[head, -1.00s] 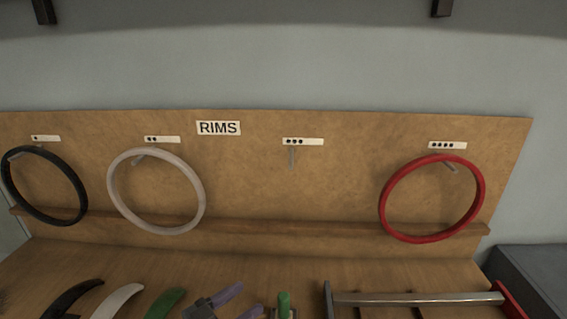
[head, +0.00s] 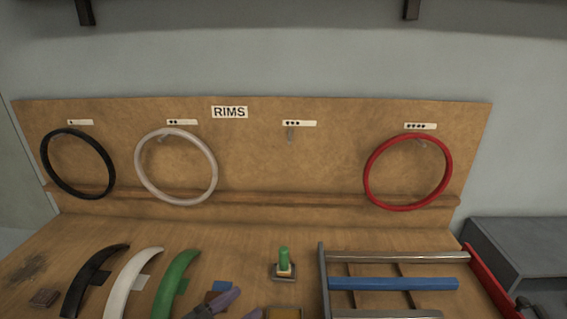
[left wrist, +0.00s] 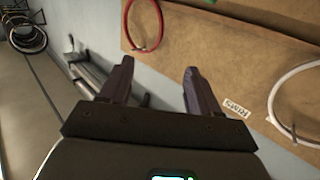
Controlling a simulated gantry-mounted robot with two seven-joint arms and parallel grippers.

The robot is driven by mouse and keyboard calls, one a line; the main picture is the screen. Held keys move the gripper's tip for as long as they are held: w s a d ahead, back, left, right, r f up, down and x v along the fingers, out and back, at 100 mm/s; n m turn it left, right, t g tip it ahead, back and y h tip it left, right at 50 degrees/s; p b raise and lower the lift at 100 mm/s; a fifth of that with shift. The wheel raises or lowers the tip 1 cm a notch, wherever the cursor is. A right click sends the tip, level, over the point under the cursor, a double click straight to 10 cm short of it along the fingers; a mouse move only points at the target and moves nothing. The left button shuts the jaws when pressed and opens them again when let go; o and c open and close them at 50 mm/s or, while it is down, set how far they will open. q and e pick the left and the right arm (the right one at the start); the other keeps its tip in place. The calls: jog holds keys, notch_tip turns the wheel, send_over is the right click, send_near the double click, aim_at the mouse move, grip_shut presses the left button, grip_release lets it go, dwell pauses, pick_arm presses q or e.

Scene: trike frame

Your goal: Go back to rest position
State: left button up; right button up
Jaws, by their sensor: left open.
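My left gripper shows at the bottom of the head view (head: 245,303) as two purple-grey fingers above the bench. It also shows in the left wrist view (left wrist: 157,66), with its fingers spread and nothing between them. My right gripper is in neither current view. On the upright board hang a black rim (head: 78,164), a white rim (head: 176,167) and a red rim (head: 408,172). The three-dot peg (head: 290,134) is empty.
Below the board, the bench holds a black fender (head: 90,280), a white fender (head: 133,285), a green fender (head: 172,285), a green-handled item (head: 284,262) and a rack with a blue bar (head: 392,284). A grey box (head: 515,245) stands right.

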pick_arm(q)
jog(key=s+a+f+n+g+y, duration=0.1)
jog(key=s+a+f+n+y, duration=0.1)
jog(key=s+a+f+y, duration=0.3)
jog(key=s+a+f+n+y, duration=0.1)
jog(key=s+f+n+y, duration=0.15)
jog(key=f, duration=0.55)
jog(key=s+a+f+n+g+y+b, duration=0.1)
jog(key=s+a+f+g+y, duration=0.1)
jog(key=s+f, duration=0.4)
jog(key=s+a+f+n+g+y+b, duration=0.1)
jog(key=s+a+f+g, duration=0.3)
jog(key=s, duration=0.9)
jog(key=shift+s+a+f+g+y+b, duration=0.25)
jog(key=shift+f+g+y+b, duration=0.2)
jog(key=shift+f+g+y, duration=0.4)
pick_arm(e)
jog(key=x, duration=0.3)
jog(key=shift+w+d, duration=0.15)
pick_arm(q)
jog(key=shift+n, duration=0.25)
